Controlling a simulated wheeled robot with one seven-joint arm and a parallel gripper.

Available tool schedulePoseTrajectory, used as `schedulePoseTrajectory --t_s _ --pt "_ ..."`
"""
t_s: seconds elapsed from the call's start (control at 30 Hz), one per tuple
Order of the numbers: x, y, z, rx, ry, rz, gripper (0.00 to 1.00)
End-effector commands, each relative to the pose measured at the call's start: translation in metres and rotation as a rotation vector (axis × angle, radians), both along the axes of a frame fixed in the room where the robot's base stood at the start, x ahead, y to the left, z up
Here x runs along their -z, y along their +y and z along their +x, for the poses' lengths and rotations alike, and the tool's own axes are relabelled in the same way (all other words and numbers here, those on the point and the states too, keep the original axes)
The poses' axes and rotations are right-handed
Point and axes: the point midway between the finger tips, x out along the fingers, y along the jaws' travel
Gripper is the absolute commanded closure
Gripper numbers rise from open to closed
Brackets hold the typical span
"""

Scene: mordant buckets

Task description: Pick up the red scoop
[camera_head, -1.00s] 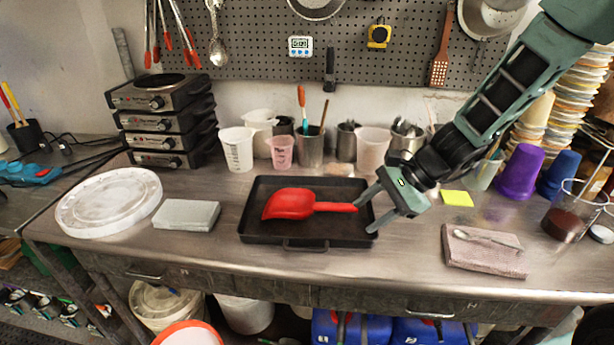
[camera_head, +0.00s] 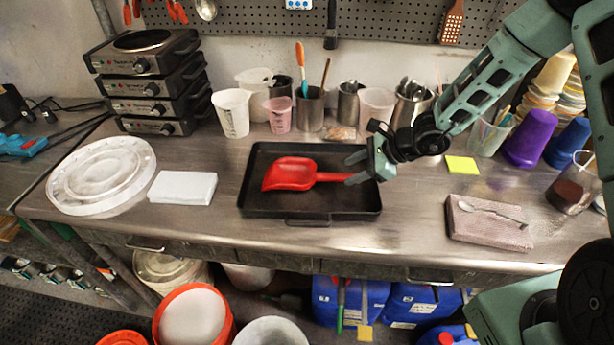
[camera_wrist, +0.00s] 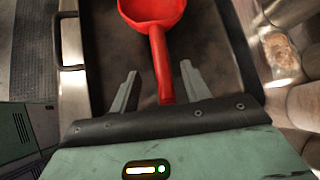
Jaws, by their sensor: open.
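The red scoop (camera_head: 291,174) lies in a black tray (camera_head: 310,214) on the metal bench, its bowl to the left and its handle pointing right. My gripper (camera_head: 352,170) is at the handle's right end, over the right part of the tray. In the wrist view, the scoop's handle (camera_wrist: 160,65) runs down between the two open fingers of my gripper (camera_wrist: 160,88), with a gap on each side. I cannot tell the exact height of the fingers above the tray.
Cups and tool-filled metal containers (camera_head: 310,108) stand behind the tray. A white block (camera_head: 183,188) lies left of it, a yellow note (camera_head: 461,166) and a folded cloth with a spoon (camera_head: 487,232) right. Bare bench separates tray and cloth.

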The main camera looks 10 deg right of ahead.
Motion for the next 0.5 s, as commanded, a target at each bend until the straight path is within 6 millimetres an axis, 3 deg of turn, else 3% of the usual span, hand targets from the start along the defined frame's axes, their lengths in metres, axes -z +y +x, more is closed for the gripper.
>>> schedulePoseTrajectory --t_s 0.5 --pt "0.032 0.030 0.017 -0.001 0.002 -0.001 0.53"
